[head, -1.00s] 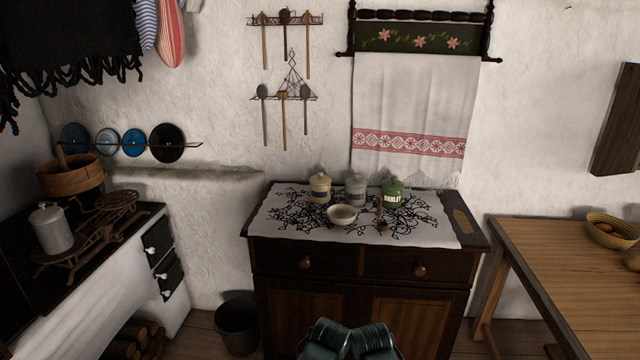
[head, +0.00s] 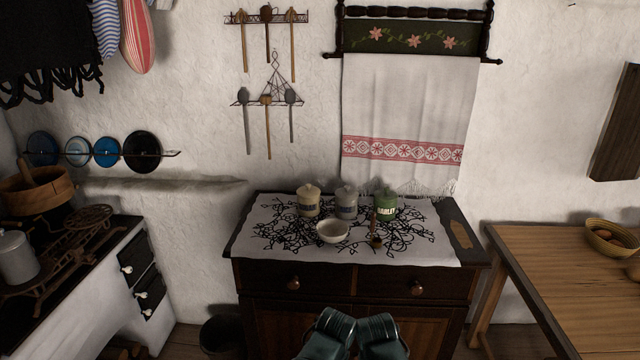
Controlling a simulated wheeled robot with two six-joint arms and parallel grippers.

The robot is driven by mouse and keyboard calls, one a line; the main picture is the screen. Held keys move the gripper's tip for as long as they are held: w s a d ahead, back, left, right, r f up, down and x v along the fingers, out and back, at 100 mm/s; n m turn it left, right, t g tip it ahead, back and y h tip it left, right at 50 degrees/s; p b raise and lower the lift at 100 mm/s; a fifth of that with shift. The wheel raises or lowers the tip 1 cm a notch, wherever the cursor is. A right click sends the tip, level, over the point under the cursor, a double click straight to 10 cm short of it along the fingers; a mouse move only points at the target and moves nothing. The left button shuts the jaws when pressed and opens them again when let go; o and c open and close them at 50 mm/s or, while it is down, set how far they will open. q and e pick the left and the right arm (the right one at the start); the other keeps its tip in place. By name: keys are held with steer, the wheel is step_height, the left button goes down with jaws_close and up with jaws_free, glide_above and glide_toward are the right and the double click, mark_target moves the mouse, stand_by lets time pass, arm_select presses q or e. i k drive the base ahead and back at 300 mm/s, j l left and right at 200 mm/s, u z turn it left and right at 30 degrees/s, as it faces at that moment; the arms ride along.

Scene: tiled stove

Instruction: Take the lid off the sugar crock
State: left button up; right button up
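Three lidded crocks stand in a row at the back of a dark wooden cabinet (head: 462,222). The left one is a cream crock (head: 308,203), the middle one a grey crock (head: 346,206), and the right one a green crock (head: 386,203) that reads BARLEY. The labels on the cream and grey crocks are too small to read, so I cannot tell which is the sugar crock. All three have their lids on. Dark parts of my arms show at the bottom middle, well short of the crocks. Neither gripper's fingers are in view.
A white bowl (head: 332,232) and a wooden spoon (head: 375,230) are in front of the crocks on a patterned white cloth (head: 285,245). A stove (head: 150,235) stands left, a wooden table (head: 560,270) right. A bucket (head: 222,335) is on the floor left of the cabinet.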

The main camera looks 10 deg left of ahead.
mark_target(308, 191)
steer(key=i+j+z, duration=0.1)
steer(key=i, duration=0.3)
steer(key=i+j+z, duration=0.15)
steer(key=i, duration=0.25)
steer(key=i+j+z, duration=0.1)
steer(key=i+j, duration=0.2)
steer(key=i, duration=0.1)
